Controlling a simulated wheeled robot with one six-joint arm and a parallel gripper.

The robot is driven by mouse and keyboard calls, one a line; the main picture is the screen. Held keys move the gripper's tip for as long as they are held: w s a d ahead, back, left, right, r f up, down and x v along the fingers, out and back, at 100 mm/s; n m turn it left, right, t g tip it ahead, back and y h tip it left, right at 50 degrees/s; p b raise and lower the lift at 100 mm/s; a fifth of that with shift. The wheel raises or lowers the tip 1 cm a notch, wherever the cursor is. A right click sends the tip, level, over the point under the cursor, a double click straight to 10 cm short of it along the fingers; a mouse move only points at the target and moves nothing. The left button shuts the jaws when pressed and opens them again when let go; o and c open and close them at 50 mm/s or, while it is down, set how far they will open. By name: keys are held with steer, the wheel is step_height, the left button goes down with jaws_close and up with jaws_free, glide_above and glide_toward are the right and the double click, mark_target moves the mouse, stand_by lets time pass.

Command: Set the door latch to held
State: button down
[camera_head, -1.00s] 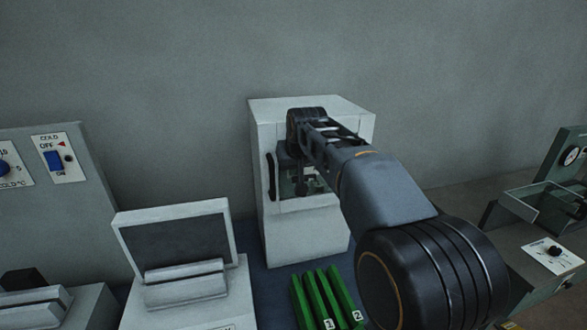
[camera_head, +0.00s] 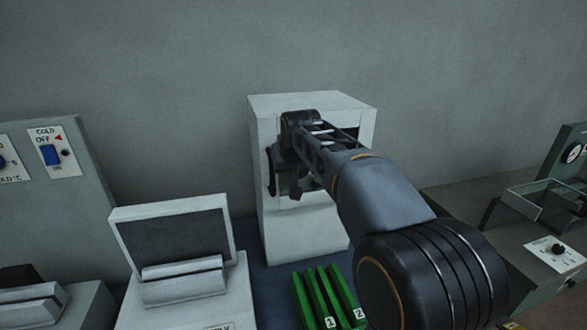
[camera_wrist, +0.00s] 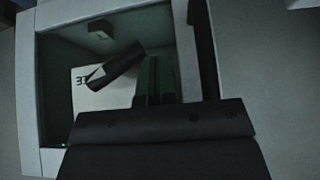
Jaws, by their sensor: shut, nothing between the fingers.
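The white cabinet (camera_head: 305,225) stands against the wall, with a recessed opening in its front. My gripper (camera_head: 296,192) is at this opening, and my arm covers much of it. In the wrist view my shut, empty gripper (camera_wrist: 157,62) points into the recess. A dark tilted lever (camera_wrist: 116,66), perhaps the latch, crosses a pale label (camera_wrist: 92,92) just left of the fingers. The label's text is mostly hidden. I cannot tell whether the fingers touch the lever, nor which setting it is in.
A long dark handle (camera_wrist: 206,50) runs beside the opening. A green rack (camera_head: 318,298) stands in front of the cabinet. A white device with a raised lid (camera_head: 180,285) is to the left, and a green-grey instrument (camera_head: 545,235) is to the right. The wall above is clear.

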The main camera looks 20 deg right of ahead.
steer(key=shift+r, duration=0.1)
steer(key=b+v, duration=0.1)
steer(key=v, duration=1.2)
steer(key=shift+s+r+b, duration=0.2)
steer(key=shift+r+b, duration=0.1)
steer(key=shift+d, duration=0.1)
steer(key=w+d+f+m+g+y+b, duration=0.1)
steer(key=d+f+g+b, duration=0.15)
steer(key=f, duration=0.65)
steer(key=w+d+f+m+g+y+b, duration=0.1)
steer(key=w+d+f+m+b, duration=0.15)
steer(key=f, duration=0.65)
steer(key=s+a+f+m+y+b, duration=0.1)
steer(key=a+f+m+y+b, duration=0.3)
steer(key=f+y, duration=0.75)
steer(key=d+r+m+t+y+b, duration=0.1)
steer(key=d+r+m+t+b, duration=0.1)
steer(key=d+m+t, duration=1)
steer(key=m+t+b, duration=0.1)
steer(key=m+t, duration=0.1)
steer(key=t, duration=0.6)
steer(key=shift+w+d+r+y, duration=0.2)
steer(key=shift+r+y, duration=0.15)
